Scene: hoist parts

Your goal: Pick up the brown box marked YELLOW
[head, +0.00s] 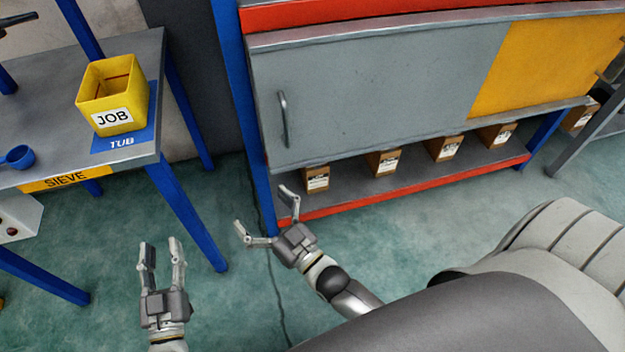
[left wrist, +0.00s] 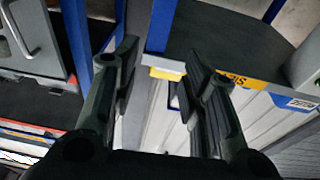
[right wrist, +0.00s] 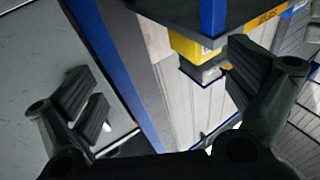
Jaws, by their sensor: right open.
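Several brown boxes with white labels stand in a row on the low shelf under the cabinet in the head view: one at the left end (head: 316,180), then others (head: 383,163) (head: 443,149) (head: 496,135). The label writing is too small to read, so I cannot tell which is marked YELLOW. My right gripper (head: 262,208) is wide open and empty, in front and left of the leftmost box, apart from it; it shows in the right wrist view (right wrist: 160,85). My left gripper (head: 161,246) is open and empty, further left, below the workbench; it shows in the left wrist view (left wrist: 160,80).
A red-edged shelf (head: 400,197) has a blue post (head: 240,110) at its left. Above is a grey sliding door (head: 370,90) with a yellow panel (head: 545,60). A workbench (head: 60,120) at left carries a yellow JOB tub (head: 112,95). Open green floor (head: 400,245) lies in front.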

